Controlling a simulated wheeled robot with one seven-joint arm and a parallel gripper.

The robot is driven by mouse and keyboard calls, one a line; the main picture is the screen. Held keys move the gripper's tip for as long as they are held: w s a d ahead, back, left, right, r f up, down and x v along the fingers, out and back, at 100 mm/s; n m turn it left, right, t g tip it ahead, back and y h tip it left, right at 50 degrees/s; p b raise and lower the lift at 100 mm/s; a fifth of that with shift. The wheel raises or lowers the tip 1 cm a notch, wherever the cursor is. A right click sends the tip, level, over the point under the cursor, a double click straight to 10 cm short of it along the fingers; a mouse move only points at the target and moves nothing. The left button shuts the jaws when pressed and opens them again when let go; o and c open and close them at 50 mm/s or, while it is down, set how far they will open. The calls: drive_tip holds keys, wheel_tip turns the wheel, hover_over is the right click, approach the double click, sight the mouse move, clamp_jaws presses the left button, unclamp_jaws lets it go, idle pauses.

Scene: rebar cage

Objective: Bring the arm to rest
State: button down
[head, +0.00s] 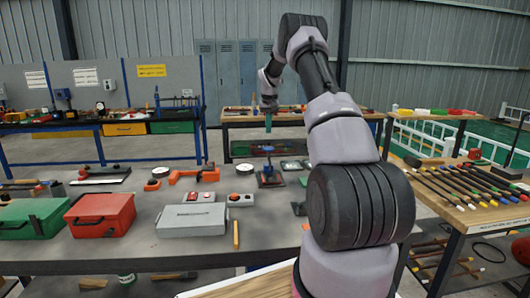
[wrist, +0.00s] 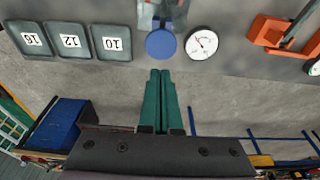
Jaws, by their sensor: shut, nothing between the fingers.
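My arm rises from the lower right of the head view, bends at the top and hangs down over the far side of the grey table (head: 150,255). My gripper (head: 268,128) points down beyond the tools there, small in that view. In the wrist view my gripper (wrist: 160,76) shows two green fingers pressed together, with nothing between them. The fingertips appear below a round blue disc (wrist: 161,44) and a white dial gauge (wrist: 202,43) in that picture. I cannot tell the height above the table.
On the table stand a red toolbox (head: 98,216), a green toolbox (head: 30,219), a grey case (head: 192,219) and an orange tool (head: 192,174). Trays marked 16, 12 and 10 (wrist: 111,42) lie near the gripper. Coloured-tipped bars (head: 465,187) lie on a wooden bench at right.

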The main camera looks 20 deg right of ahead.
drive_tip(key=s+a+r+t, duration=0.1)
drive_tip(key=s+a+r, duration=0.6)
drive_tip(key=s+r, duration=0.35)
drive_tip(key=s+a+r+t, duration=0.1)
drive_tip(key=s+a+r, duration=0.6)
drive_tip(key=s+r, duration=0.4)
drive_tip(key=s+a+t+y, duration=0.1)
drive_tip(key=s+a, duration=0.3)
drive_tip(key=s, duration=0.9)
drive_tip(key=s+a+m+t+y, duration=0.1)
drive_tip(key=s+a, duration=0.3)
drive_tip(key=s, duration=1)
drive_tip(key=shift+s+t+y, duration=0.25)
drive_tip(key=shift+t+y, duration=0.05)
drive_tip(key=shift+t, duration=0.2)
